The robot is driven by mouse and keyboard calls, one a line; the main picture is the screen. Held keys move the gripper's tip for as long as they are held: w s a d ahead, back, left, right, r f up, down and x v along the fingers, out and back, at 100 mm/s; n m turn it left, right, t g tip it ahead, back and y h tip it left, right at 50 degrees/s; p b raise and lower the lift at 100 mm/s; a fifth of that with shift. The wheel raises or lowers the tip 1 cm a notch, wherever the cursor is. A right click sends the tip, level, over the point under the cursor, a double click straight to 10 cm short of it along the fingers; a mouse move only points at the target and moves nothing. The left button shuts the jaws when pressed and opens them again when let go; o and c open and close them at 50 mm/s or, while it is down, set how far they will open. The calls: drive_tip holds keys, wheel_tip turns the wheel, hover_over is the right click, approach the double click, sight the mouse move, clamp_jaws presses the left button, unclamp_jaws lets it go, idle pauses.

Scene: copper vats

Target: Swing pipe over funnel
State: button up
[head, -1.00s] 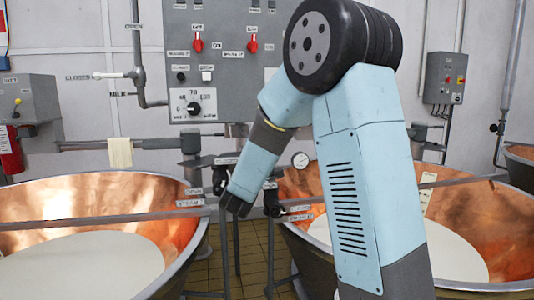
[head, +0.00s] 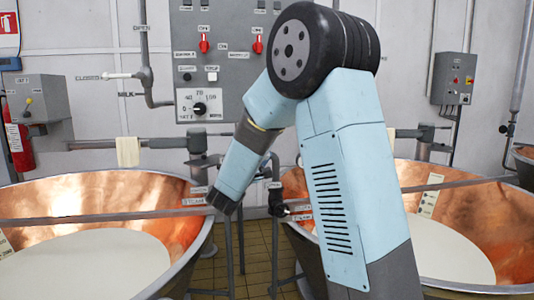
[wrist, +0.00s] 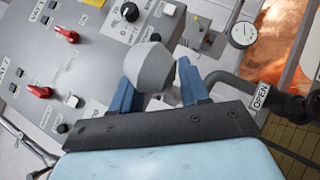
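A second grey pipe stub (head: 430,132) shows behind the right vat. I cannot make out a funnel for sure. My gripper (head: 222,201) points down and left between the vats; its fingers are not clear there. In the wrist view my gripper (wrist: 160,92) has its two blue fingers apart. A grey faceted piece (wrist: 150,66) shows between or behind them; I cannot tell whether they touch it.
Copper vats of white liquid stand left (head: 195,225) and right (head: 480,215), with bars across them. A grey control panel (head: 220,75) with red knobs is on the wall. A gauge (wrist: 243,34) and black valves (head: 275,205) sit between the vats. Tiled floor shows there.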

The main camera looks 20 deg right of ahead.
drive_tip(key=shift+o, duration=0.3)
drive_tip(key=v, duration=1.4)
drive_tip(key=shift+w, duration=0.15)
wheel_tip(320, 180, up, 5)
drive_tip(key=w+m+t+y, duration=0.2)
drive_tip(key=w+m+y, duration=0.1)
drive_tip(key=y, duration=0.9)
drive_tip(key=s+d+f+m+g+y, duration=0.1)
drive_tip(key=s+d+m+g, duration=0.2)
drive_tip(key=s, duration=0.7)
drive_tip(key=s+d+f+m+g+y, duration=0.1)
drive_tip(key=s+d+f+m+g, duration=0.1)
drive_tip(key=s, duration=0.8)
drive_tip(key=s+d+f+m+g+y, duration=0.2)
drive_tip(key=s+d+m+g, duration=0.2)
drive_tip(key=s, duration=0.7)
drive_tip(key=m+g, duration=0.2)
drive_tip(key=g, duration=0.1)
drive_tip(key=shift+d+f, duration=0.2)
drive_tip(key=shift+d, duration=0.1)
